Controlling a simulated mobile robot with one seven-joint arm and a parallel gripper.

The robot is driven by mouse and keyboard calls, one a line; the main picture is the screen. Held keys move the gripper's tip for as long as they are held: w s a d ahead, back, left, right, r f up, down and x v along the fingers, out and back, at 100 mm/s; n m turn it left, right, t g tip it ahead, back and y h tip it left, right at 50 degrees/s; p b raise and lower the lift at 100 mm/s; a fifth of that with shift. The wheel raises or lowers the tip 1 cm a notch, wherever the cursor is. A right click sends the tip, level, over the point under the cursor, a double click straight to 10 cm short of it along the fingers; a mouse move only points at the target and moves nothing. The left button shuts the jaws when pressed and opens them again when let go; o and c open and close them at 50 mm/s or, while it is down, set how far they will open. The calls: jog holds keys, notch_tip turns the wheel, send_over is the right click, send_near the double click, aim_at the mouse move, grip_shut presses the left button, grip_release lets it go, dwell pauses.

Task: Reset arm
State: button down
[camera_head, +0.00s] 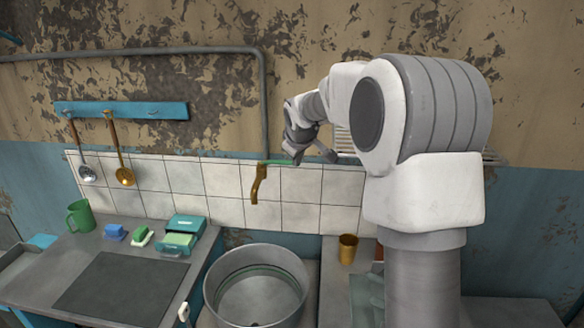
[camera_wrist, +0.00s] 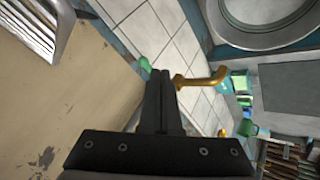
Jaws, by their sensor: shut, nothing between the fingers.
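My gripper (camera_head: 296,158) is raised in front of the wall, at the top edge of the white tiles in the head view. My arm is folded, with its forearm reaching left from the large white joint. In the wrist view the two dark fingers of my gripper (camera_wrist: 160,73) lie together, shut and empty. A brass spout (camera_head: 257,186) hangs from the wall just left of and below my gripper in the head view. The spout (camera_wrist: 204,79) also shows just right of the fingertips in the wrist view. I cannot tell its exact distance from the fingers.
A large round metal pot (camera_head: 213,281) stands below the spout. A brass cup (camera_head: 348,248) stands right of it. Two ladles hang from a blue rack (camera_head: 121,110). A pipe (camera_head: 262,100) runs along the wall.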

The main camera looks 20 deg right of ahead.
jog(key=shift+s+d+r, duration=0.15)
jog(key=shift+s+r, duration=0.25)
jog(key=shift+r, duration=0.05)
jog(key=s+a+r+m+g, duration=0.1)
jog(key=s+a+r, duration=0.15)
jog(key=s, duration=0.65)
jog(key=s+a+r+m, duration=0.1)
jog(key=s+a+r, duration=0.15)
jog(key=s, duration=0.65)
jog(key=s+a+f+m+y, duration=0.1)
jog(key=s+f+m, duration=0.1)
jog(key=s, duration=0.9)
jog(key=s+a+f+m+g, duration=0.1)
jog(key=s+a+f+m, duration=0.1)
jog(key=s, duration=0.9)
jog(key=shift+a+f+y, duration=0.2)
jog(key=shift+f+y, duration=0.15)
jog(key=shift+y, duration=0.05)
